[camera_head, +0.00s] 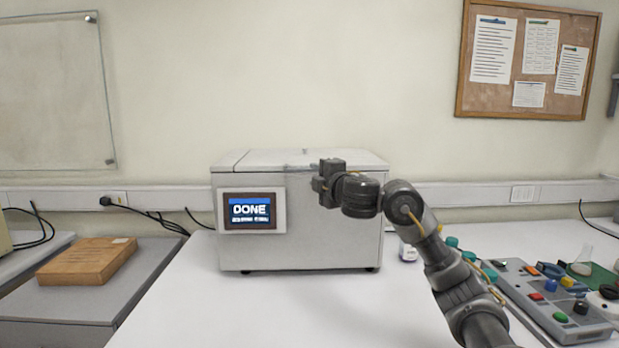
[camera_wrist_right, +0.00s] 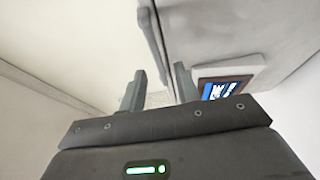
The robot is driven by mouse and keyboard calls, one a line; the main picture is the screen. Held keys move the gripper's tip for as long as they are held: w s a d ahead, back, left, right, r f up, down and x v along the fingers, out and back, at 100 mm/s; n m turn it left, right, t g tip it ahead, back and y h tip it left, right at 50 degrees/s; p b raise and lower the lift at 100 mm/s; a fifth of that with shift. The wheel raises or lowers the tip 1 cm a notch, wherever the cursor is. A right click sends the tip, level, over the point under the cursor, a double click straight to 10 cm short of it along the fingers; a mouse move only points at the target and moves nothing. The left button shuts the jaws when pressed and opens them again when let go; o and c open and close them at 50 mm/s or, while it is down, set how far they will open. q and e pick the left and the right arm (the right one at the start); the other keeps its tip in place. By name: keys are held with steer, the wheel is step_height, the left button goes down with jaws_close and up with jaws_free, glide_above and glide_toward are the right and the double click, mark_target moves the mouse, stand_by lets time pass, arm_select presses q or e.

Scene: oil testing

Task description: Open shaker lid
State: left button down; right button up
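The shaker (camera_head: 300,235) is a white box on the table, with its lid (camera_head: 275,158) lying flat and closed on top. Its front screen (camera_head: 250,211) reads DONE; part of the screen also shows in the right wrist view (camera_wrist_right: 222,88). My right gripper (camera_head: 313,176) is at the front upper edge of the lid, right of the screen. A grey bar, seemingly the lid handle (camera_wrist_right: 155,40), lies just beyond the fingertips. Whether they touch it cannot be told. My left gripper is not in view.
A small bottle (camera_head: 408,252) stands right of the shaker, partly behind my right arm. A grey control panel (camera_head: 540,300) with coloured buttons and a flask (camera_head: 583,262) are at right. A brown box (camera_head: 88,262) sits at left. The table left of my arm is clear.

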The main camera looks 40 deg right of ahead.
mark_target(309, 171)
steer(key=x, duration=0.2)
steer(key=shift+w+r, duration=0.1)
steer(key=shift+w, duration=0.25)
steer(key=shift+w+d, duration=0.2)
steer(key=shift+w, duration=0.6)
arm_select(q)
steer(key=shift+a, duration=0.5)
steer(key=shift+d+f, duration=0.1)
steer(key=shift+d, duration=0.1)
arm_select(e)
jaws_close()
